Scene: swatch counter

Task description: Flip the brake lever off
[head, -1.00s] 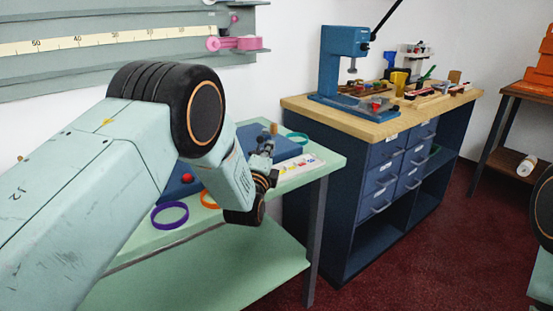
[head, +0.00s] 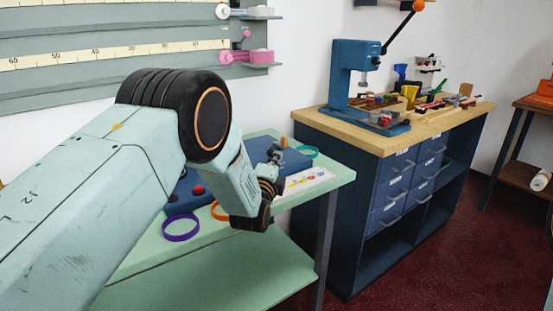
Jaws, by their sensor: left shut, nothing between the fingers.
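My left gripper (head: 273,163) is shut and empty. It is over the blue box on the green table, beyond the dark wrist of my left arm. A small brown knob (head: 284,142) stands right by the fingertips. It may be the tip of the brake lever, but the gripper and wrist hide what is below it. I cannot tell whether they touch, or which way the lever is set. The blue box (head: 298,161) also carries a red button (head: 198,190), left of my wrist. My right gripper is out of view.
The green table (head: 343,175) holds a purple ring (head: 180,228), an orange ring (head: 219,211), a teal ring (head: 307,151) and a card with coloured dots (head: 306,180). A blue press (head: 346,78) stands on the wood-topped cabinet (head: 380,142) to the right. A ruled rail board (head: 110,45) hangs behind.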

